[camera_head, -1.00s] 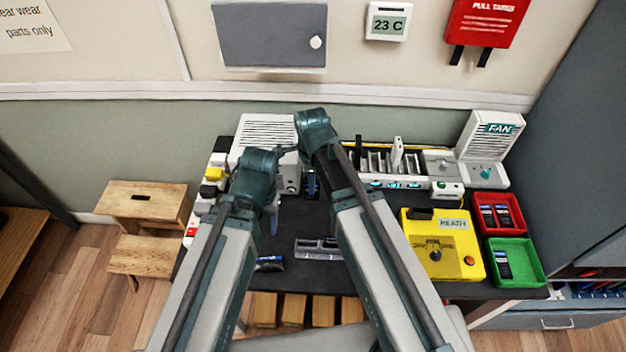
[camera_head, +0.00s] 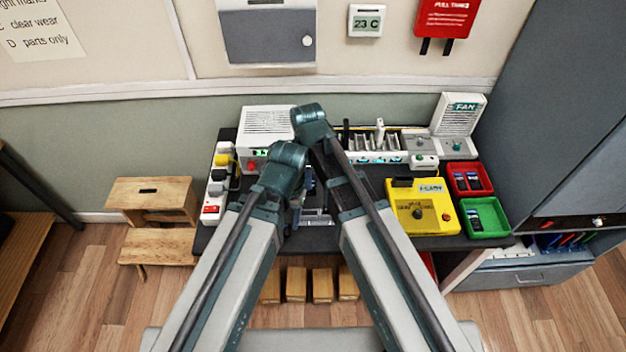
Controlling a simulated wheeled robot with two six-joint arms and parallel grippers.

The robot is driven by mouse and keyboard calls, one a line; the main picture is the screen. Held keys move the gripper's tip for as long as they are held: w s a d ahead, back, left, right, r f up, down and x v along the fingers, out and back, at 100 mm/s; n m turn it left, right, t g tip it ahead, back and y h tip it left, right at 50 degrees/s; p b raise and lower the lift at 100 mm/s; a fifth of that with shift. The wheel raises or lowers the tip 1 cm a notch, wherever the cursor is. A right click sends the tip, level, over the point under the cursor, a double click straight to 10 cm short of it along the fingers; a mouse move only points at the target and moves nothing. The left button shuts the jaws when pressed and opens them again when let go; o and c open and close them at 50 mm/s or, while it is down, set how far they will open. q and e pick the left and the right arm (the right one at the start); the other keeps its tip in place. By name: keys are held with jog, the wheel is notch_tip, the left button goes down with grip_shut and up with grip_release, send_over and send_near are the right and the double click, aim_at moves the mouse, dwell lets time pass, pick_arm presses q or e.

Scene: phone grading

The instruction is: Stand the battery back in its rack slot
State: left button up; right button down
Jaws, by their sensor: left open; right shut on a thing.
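The rack (camera_head: 378,157), a pale slotted holder with small blue lights, stands at the back of the dark bench. A white upright piece (camera_head: 380,133) and a dark upright piece (camera_head: 346,133) rise at it. I cannot make out the battery for sure. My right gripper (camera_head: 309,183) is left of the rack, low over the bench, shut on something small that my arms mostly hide. My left gripper (camera_head: 296,216) is open, just below and left of it, close to a grey tray (camera_head: 319,219) on the bench.
A yellow tester (camera_head: 420,212), a red bin (camera_head: 457,171) and a green bin (camera_head: 471,226) stand at the right, a white fan unit (camera_head: 459,115) behind them. A white vented box (camera_head: 267,126) stands behind my arms. A wooden step stool (camera_head: 150,195) is on the floor at left.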

jog(key=shift+f, duration=0.1)
notch_tip(320, 180, down, 8)
jog(key=b, duration=0.8)
jog(key=shift+f, duration=0.1)
dwell(0.8)
jog(key=shift+f+b, duration=1.85)
jog(key=shift+b, duration=0.15)
jog(key=shift+f+b, duration=0.3)
jog(key=c, duration=0.9)
grip_release()
jog(key=shift+r, duration=0.1)
notch_tip(320, 180, up, 14)
jog(key=p, duration=1.4)
